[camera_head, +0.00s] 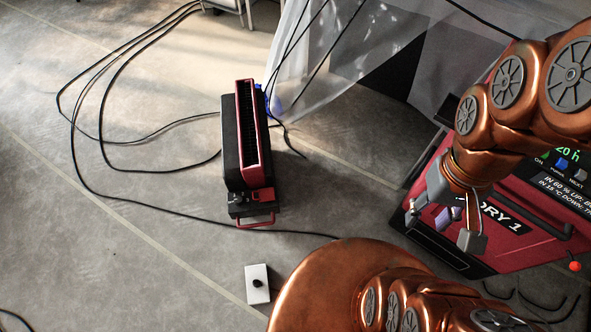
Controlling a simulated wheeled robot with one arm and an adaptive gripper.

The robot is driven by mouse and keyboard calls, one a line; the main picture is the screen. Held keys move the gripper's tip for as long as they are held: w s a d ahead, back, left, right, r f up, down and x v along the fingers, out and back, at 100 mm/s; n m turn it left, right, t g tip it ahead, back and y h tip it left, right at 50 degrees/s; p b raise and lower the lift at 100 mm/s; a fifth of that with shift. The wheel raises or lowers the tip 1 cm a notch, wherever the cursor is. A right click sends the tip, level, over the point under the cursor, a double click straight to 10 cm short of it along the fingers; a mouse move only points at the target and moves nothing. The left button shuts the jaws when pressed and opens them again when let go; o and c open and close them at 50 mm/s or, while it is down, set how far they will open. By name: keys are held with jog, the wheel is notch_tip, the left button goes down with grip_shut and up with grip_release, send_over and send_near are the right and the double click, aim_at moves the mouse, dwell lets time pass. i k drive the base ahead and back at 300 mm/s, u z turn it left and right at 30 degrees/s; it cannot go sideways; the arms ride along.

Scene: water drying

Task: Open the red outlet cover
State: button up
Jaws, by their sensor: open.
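A black and red box-shaped unit (233,150) stands on the floor left of centre. A red frame (241,100) surrounds a long dark slot on its top. A small red piece (262,196) and a red handle bar (256,224) are at its near end. I cannot tell which red part is the outlet cover. A larger red machine (530,215) with a lit display is at the right, partly hidden by my arm. My gripper (442,222) is open and empty, in front of that machine in this view and well right of the box-shaped unit.
Black cables (110,130) loop over the floor at left and around the unit. A clear plastic sheet (335,60) hangs behind it. A white box with a black knob (257,284) lies in front. Bare floor (150,270) is open at the lower left.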

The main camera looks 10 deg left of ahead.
aim_at(265, 195)
jog(key=z, duration=0.5)
jog(key=k, duration=1.1)
jog(key=u, duration=4.25)
jog(key=k, duration=0.75)
jog(key=z, duration=1.05)
jog(key=i, duration=0.5)
jog(key=u, duration=0.1)
